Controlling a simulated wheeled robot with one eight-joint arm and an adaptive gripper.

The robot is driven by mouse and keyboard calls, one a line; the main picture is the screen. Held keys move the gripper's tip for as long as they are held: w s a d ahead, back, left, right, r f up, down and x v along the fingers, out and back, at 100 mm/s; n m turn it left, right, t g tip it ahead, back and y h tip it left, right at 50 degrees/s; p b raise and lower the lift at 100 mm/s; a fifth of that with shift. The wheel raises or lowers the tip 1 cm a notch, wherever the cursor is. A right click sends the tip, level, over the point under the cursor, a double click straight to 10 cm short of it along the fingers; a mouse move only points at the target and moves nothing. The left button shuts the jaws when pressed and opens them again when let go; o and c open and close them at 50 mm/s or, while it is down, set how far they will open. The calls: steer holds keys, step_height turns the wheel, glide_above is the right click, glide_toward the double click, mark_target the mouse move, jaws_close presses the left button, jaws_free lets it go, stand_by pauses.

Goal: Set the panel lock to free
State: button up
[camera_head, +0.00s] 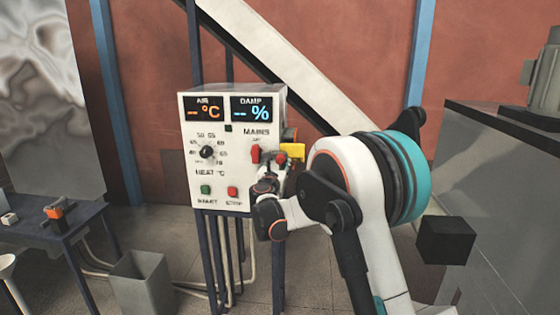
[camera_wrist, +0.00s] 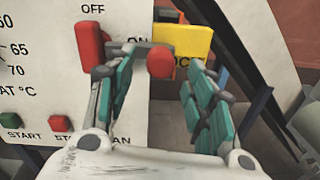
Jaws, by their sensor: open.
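A white control panel (camera_head: 217,170) stands on dark legs. At its right side is a yellow block (camera_head: 293,151), which also shows in the wrist view (camera_wrist: 190,40). A rounded red knob (camera_wrist: 160,62) sits in front of the yellow block, with partly hidden letters "OC" beside it. I cannot tell its setting. In the head view my gripper (camera_head: 268,180) covers the panel's lower right.
The panel has two displays (camera_head: 231,108), a black dial (camera_head: 207,152), a green button (camera_head: 205,189) and a red button (camera_head: 232,191). A sloped white beam (camera_head: 290,70) passes behind. A bin (camera_head: 144,284) and blue table (camera_head: 50,232) are at left.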

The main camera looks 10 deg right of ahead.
mark_target(280, 161)
steer(key=shift+x, duration=2.65)
